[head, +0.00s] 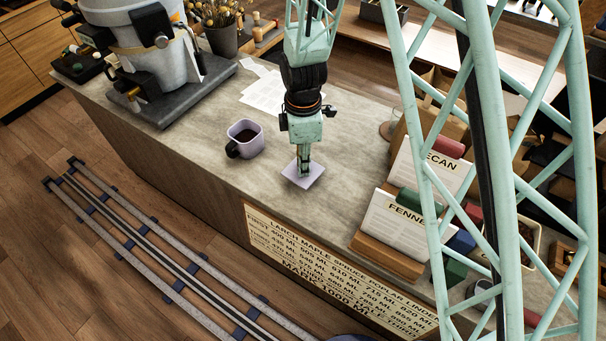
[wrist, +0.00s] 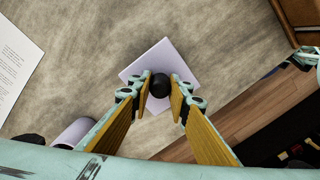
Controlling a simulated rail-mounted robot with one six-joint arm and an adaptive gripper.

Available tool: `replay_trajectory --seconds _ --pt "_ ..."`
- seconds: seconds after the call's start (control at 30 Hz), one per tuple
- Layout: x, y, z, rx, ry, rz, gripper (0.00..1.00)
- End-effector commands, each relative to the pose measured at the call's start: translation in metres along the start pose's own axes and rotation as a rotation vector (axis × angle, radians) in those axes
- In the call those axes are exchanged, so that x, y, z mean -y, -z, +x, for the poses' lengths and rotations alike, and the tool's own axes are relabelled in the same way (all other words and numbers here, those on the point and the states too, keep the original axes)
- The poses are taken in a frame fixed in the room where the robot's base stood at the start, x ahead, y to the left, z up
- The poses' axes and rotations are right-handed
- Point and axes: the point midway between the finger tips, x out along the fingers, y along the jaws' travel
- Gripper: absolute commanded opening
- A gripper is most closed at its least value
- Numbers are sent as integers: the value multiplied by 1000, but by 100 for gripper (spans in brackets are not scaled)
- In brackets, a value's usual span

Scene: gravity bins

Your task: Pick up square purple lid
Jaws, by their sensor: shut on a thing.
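The square purple lid (head: 303,174) lies at or just above the grey counter, in the middle of the head view. In the wrist view the lid (wrist: 152,53) is a pale lilac square with a dark round knob (wrist: 160,87) at its centre. My gripper (head: 303,165) points straight down over the lid. In the wrist view my gripper (wrist: 160,92) has its two fingers on either side of the knob, shut on it. Whether the lid touches the counter cannot be told.
A lilac mug (head: 245,138) with dark liquid stands left of the lid. Papers (head: 264,90) lie behind it. Card holders (head: 397,222) stand to the right, near the counter's front edge. A large grey machine (head: 153,60) is at the back left.

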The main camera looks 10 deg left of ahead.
Motion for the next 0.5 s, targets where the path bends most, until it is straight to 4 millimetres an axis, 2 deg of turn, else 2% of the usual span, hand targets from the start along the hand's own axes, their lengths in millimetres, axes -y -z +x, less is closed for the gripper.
replay_trajectory --seconds 0.5 --pt "0 0 -13 0 0 0 4"
